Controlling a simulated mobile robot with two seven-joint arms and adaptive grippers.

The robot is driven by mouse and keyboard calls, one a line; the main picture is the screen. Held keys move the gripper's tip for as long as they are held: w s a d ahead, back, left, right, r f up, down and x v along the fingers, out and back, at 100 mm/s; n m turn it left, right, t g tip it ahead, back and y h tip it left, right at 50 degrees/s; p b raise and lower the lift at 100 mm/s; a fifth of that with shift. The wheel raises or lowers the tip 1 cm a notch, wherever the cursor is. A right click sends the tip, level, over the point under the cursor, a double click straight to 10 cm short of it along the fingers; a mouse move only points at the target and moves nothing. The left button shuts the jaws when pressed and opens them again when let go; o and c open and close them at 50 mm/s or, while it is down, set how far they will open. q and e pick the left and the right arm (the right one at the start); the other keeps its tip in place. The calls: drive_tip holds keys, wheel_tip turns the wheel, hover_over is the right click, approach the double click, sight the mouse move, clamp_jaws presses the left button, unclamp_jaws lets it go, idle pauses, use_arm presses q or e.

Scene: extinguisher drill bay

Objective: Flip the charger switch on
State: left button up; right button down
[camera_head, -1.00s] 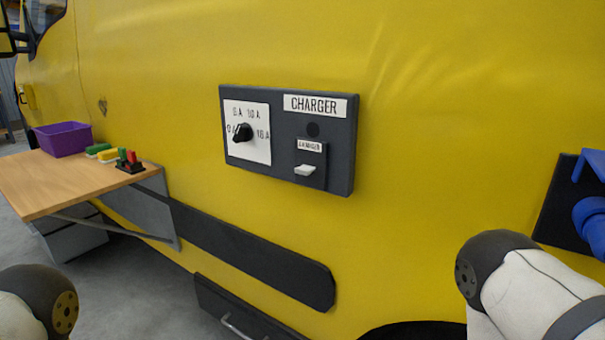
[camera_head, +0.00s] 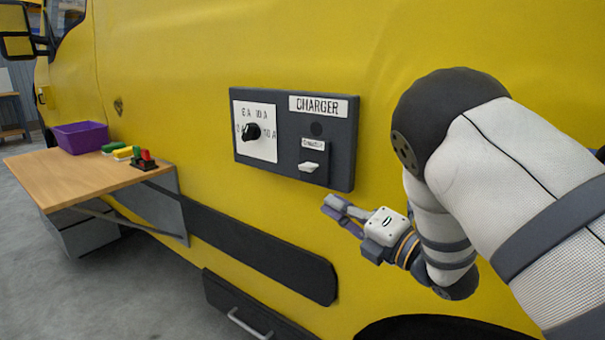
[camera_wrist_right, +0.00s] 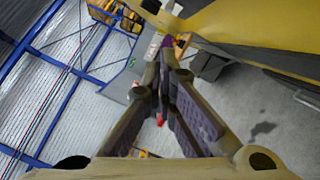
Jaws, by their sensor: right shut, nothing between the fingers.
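The charger panel (camera_head: 345,140) is a dark grey box on the yellow vehicle side, with a white "CHARGER" label. Its charger switch (camera_head: 310,167) is a white lever at the lower right of the panel, under a small label and a dark round lamp. A black rotary knob (camera_head: 251,131) sits on a white dial plate at the left. My right gripper (camera_head: 328,206) is shut and empty, just below and right of the switch, apart from it. In the right wrist view its fingers (camera_wrist_right: 165,55) meet at the tips. My left gripper is not in view.
A wooden shelf (camera_head: 50,180) at the left holds a purple bin (camera_head: 80,137) and small coloured items (camera_head: 145,160). A black rail (camera_head: 260,245) and a drawer handle (camera_head: 248,325) lie below the panel. The yellow side around the panel is clear.

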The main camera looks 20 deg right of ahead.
sight(312, 172)
drive_tip(key=shift+w+f, duration=0.1)
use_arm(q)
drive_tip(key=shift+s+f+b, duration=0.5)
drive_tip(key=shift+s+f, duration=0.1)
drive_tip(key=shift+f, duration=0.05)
use_arm(e)
drive_tip(key=shift+w+a+r, duration=0.2)
drive_tip(key=shift+w+r, duration=0.25)
drive_tip(key=shift+w, duration=1.4)
drive_tip(key=shift+w+a+r, duration=0.25)
drive_tip(key=shift+w+r, duration=0.25)
drive_tip(key=shift+w, duration=1.3)
drive_tip(key=shift+w+a+r, duration=0.2)
drive_tip(key=shift+w+r, duration=0.25)
drive_tip(key=shift+w, duration=1.4)
